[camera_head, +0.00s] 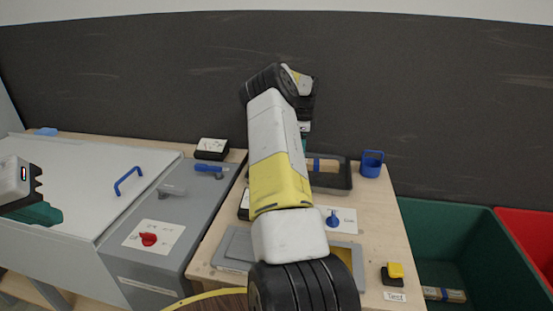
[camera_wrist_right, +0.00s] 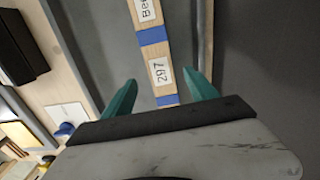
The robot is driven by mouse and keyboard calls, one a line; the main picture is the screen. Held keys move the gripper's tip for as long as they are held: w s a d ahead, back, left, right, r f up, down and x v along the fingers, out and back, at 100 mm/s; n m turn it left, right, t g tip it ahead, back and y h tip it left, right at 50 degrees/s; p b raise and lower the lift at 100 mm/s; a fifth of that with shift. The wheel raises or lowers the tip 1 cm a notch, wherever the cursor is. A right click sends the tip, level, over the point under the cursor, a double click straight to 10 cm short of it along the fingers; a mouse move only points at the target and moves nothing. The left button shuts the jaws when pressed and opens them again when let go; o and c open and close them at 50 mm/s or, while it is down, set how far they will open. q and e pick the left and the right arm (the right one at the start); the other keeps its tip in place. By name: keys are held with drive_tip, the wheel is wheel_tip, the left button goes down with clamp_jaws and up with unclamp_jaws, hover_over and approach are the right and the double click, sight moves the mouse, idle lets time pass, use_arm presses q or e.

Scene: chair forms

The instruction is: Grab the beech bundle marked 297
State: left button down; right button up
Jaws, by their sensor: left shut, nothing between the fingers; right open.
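The beech bundle (camera_wrist_right: 155,55) is a pale wood piece with blue bands and white labels, one reading "297" and one starting "Bee". In the head view the bundle (camera_head: 328,165) lies in a dark grey tray (camera_head: 341,187) at the back of the bench, partly hidden by my right arm. My right gripper (camera_wrist_right: 160,80) is open, its teal fingers to either side of the bundle's labelled end in the wrist picture; contact cannot be told. In the head view it is mostly hidden behind the arm. My left gripper (camera_head: 40,213) is shut and empty at the far left.
A grey machine with a white lid (camera_head: 85,180), blue handle and red knob (camera_head: 148,239) stands left. A blue holder (camera_head: 371,163) is beside the tray. A yellow button (camera_head: 395,270) is at the bench's front right. Green (camera_head: 470,240) and red (camera_head: 525,240) bins stand right.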

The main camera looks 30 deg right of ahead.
wheel_tip(320, 180, down, 6)
drive_tip(key=shift+w+r, duration=0.1)
drive_tip(key=shift+r, duration=0.25)
clamp_jaws()
